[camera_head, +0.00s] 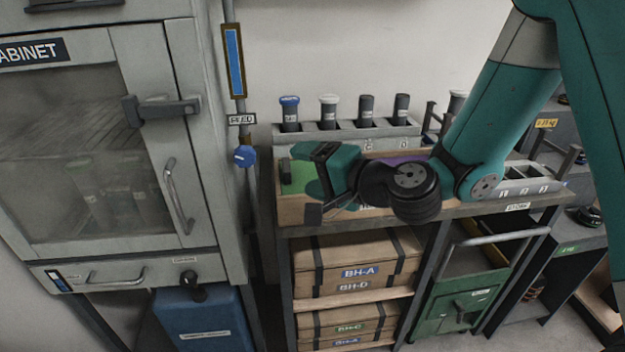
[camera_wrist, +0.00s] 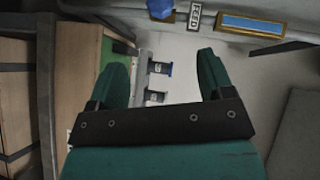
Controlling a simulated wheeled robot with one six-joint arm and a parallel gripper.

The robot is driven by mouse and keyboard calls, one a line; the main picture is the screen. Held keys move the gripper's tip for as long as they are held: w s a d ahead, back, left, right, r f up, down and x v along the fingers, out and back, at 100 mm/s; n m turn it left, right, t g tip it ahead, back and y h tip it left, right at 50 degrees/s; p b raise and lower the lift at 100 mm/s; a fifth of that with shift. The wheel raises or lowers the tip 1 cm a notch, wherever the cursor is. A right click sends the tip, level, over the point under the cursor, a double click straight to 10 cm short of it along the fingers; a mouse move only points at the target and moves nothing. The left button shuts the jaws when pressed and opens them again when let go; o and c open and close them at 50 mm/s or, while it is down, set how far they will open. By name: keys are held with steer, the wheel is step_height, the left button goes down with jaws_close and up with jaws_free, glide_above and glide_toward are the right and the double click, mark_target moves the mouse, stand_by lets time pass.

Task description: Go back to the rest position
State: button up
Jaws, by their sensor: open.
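My gripper (camera_head: 312,180) is at the end of my teal arm, in front of the bench's left part in the head view. It points left, toward the cabinet side. In the wrist view my gripper (camera_wrist: 165,75) shows two teal fingers spread wide apart with nothing between them touching. It is open and empty. Beyond the fingers, the wrist view shows bottles in a rack and pale wall. The rest position itself is not marked in either view.
A grey cabinet (camera_head: 150,240) with a lever handle (camera_head: 160,107) stands at left. A blue knob (camera_head: 245,156) is on the pipe beside it. Wooden boxes (camera_head: 355,250) and a green container (camera_head: 465,290) are below.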

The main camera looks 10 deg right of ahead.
steer(key=shift+s+d, duration=0.15)
steer(key=shift+r, duration=0.1)
steer(key=s+a+r+n+g+p, duration=0.35)
steer(key=s+r+n+g, duration=0.4)
steer(key=s+n, duration=0.3)
steer(key=s+d+r+n+g+h+p, duration=0.2)
steer(key=s+d+h, duration=0.4)
steer(key=s+d, duration=0.3)
steer(key=s+n+g+p, duration=0.1)
steer(key=s+n+g, duration=0.1)
steer(key=s, duration=0.2)
steer(key=shift+d+r, duration=0.35)
steer(key=shift+r, duration=0.05)
